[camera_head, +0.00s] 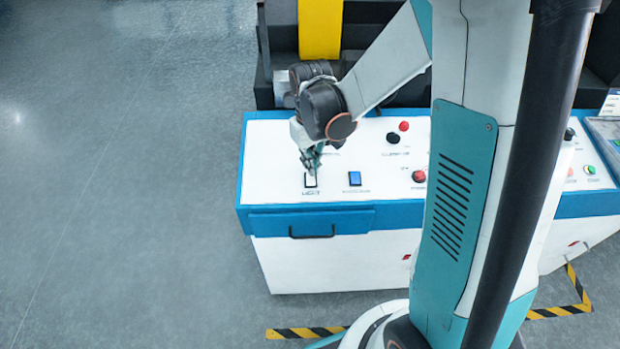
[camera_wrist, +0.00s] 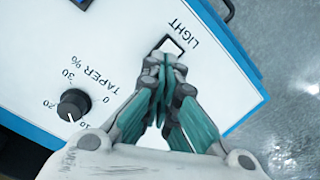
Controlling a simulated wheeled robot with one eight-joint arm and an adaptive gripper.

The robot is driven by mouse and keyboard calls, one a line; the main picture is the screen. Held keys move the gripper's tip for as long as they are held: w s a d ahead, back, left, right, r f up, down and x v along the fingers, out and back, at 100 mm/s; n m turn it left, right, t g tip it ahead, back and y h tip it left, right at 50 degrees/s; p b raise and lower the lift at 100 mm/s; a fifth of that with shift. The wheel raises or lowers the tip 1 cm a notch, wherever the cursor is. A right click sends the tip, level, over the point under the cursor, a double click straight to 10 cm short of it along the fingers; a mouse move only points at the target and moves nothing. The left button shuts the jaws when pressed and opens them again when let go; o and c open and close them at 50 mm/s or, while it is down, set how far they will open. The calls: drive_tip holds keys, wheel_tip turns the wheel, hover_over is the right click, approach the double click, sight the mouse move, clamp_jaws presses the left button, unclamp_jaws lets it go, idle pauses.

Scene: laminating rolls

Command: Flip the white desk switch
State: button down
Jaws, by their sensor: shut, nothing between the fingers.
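The white desk switch (camera_head: 310,181) is a small white rocker in a dark frame near the left front of the white control panel. It also shows in the wrist view (camera_wrist: 171,48), beside the printed word LIGHT, partly covered by my fingertips. My gripper (camera_head: 312,160) is shut and empty. Its teal-padded fingers show in the wrist view (camera_wrist: 163,62), with the tips right at the switch's edge. I cannot tell whether they touch it.
A blue switch (camera_head: 354,178) sits to the right on the panel. A red button (camera_head: 418,176), another red button (camera_head: 404,126) and a black knob (camera_head: 393,138) lie farther right. A dial labelled TAPER (camera_wrist: 73,104) is near my gripper. A dark handle (camera_head: 312,232) fronts the desk.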

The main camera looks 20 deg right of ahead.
drive_tip(key=shift+f+b, duration=0.95)
drive_tip(key=shift+f, duration=0.15)
idle(0.7)
drive_tip(key=shift+r, duration=0.15)
drive_tip(key=shift+r+p, duration=2.35)
drive_tip(key=shift+r, duration=1.05)
drive_tip(key=shift+r, duration=0.1)
drive_tip(key=s+r+m+t+b, duration=0.2)
drive_tip(key=s+r+t+b, duration=0.5)
drive_tip(key=s, duration=0.8)
wheel_tip(320, 180, up, 2)
